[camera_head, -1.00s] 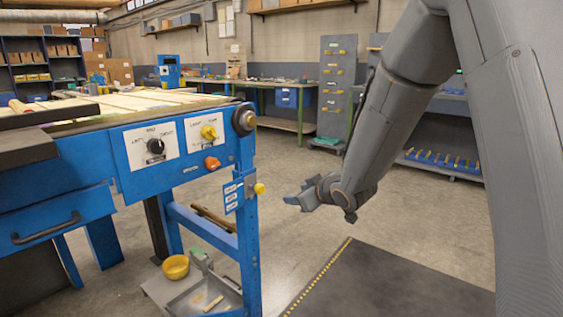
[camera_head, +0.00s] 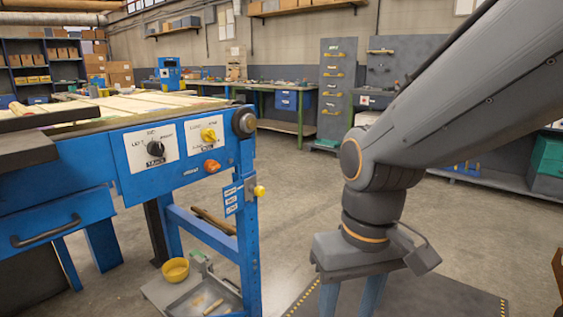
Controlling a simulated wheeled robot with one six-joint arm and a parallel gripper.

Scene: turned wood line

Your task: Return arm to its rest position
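My gripper (camera_head: 350,300) hangs at the end of my grey arm, right of the blue machine, pointing down over the dark floor mat. Its two blue-grey fingers are apart with a gap between them, and nothing shows in the gap. The fingertips run to the picture's bottom edge. My arm comes in from the upper right and bends down at a round joint.
The blue machine (camera_head: 105,188) stands at left, with a black knob (camera_head: 155,149), a yellow knob (camera_head: 208,135) and an orange button (camera_head: 212,166). A yellow bowl (camera_head: 175,270) sits low under it. A dark mat (camera_head: 450,302) lies below my gripper. Open floor lies behind.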

